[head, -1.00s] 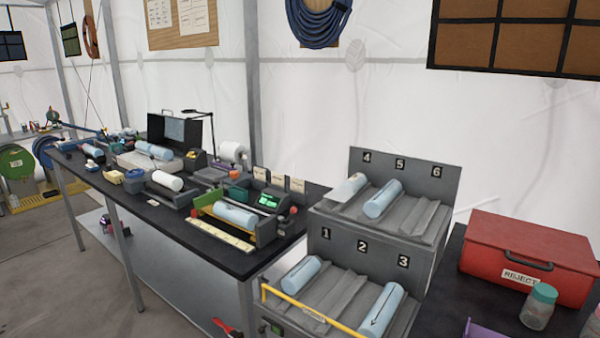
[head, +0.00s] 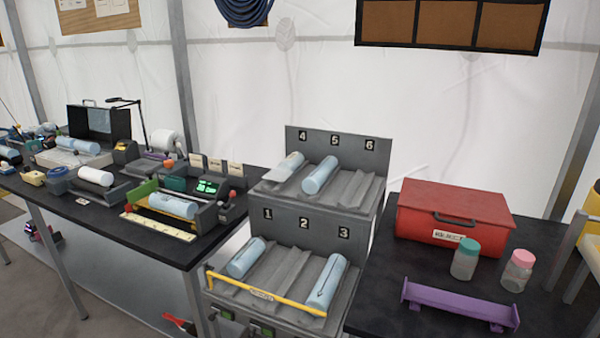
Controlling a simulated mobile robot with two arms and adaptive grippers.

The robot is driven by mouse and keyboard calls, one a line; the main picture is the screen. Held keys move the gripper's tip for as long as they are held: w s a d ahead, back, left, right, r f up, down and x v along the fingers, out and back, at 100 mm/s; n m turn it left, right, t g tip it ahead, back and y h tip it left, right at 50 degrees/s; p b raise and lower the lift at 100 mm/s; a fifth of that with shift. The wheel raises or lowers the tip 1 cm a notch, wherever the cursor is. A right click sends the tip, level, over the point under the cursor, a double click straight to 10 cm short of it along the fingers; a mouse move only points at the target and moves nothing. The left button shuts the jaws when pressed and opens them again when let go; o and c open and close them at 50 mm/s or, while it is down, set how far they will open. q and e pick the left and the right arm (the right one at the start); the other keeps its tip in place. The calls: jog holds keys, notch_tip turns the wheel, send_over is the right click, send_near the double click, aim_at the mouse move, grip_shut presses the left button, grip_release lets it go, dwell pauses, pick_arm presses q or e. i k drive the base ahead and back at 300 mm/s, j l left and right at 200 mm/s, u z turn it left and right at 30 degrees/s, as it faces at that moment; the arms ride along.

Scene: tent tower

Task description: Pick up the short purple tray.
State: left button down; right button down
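The short purple tray (head: 460,304) lies on the black table at the lower right of the head view. It is a long, narrow trough with raised end plates, and it looks empty. It sits in front of the red box and two jars, apart from them. Neither of my grippers shows in the head view.
A red box (head: 454,213) labelled REJECT, a green-lidded jar (head: 466,260) and a pink-lidded jar (head: 517,271) stand behind the tray. A grey numbered rack (head: 262,280) with blue cylinders and a yellow bar stands left of it. Bare black tabletop (head: 385,275) surrounds the tray.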

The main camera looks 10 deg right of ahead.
aim_at(498, 315)
jog(key=z, duration=1.4)
jog(key=i+j+z, duration=0.15)
jog(key=j, duration=0.6)
jog(key=j+z, duration=0.15)
jog(key=j, duration=0.6)
jog(key=i, duration=0.05)
